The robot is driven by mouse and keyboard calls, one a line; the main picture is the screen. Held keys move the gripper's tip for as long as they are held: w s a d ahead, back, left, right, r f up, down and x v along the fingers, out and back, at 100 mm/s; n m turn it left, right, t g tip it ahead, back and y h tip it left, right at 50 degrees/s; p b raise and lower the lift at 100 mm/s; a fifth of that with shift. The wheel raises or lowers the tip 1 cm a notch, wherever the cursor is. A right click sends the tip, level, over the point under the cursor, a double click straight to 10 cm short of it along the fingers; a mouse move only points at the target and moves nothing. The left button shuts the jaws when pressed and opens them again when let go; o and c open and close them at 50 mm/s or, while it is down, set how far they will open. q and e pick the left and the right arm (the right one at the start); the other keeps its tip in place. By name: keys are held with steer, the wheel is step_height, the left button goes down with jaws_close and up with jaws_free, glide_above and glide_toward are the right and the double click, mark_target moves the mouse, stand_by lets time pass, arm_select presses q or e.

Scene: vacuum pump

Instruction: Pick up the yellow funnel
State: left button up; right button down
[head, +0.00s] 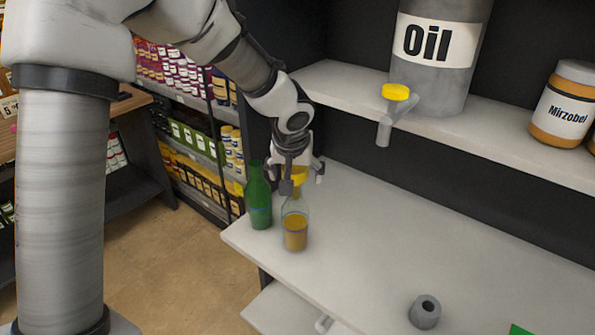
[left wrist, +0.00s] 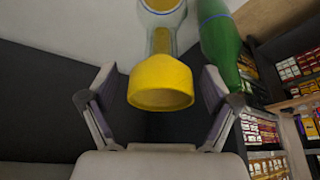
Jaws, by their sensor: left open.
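The yellow funnel (head: 297,175) sits on top of a clear bottle (head: 295,225) that holds amber liquid, near the left end of the white counter. My left gripper (head: 296,183) is at the funnel from above and partly hides it in the head view. In the left wrist view the funnel (left wrist: 160,82) lies between the two open fingers of my left gripper (left wrist: 160,95), with a visible gap on each side. The bottle (left wrist: 162,30) shows beyond the funnel. My right gripper is not in view.
A green bottle (head: 258,197) stands close beside the clear bottle. A shelf (head: 335,82) above carries an Oil container (head: 436,75) with a yellow-capped spout and a Mirzobol jar (head: 565,105). A grey ring-shaped part (head: 424,312) lies on the counter (head: 385,235), whose middle is clear.

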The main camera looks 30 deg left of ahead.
arm_select(q)
steer(key=shift+w+a+f, duration=0.1)
steer(key=shift+f, duration=0.1)
steer(key=c, duration=1.3)
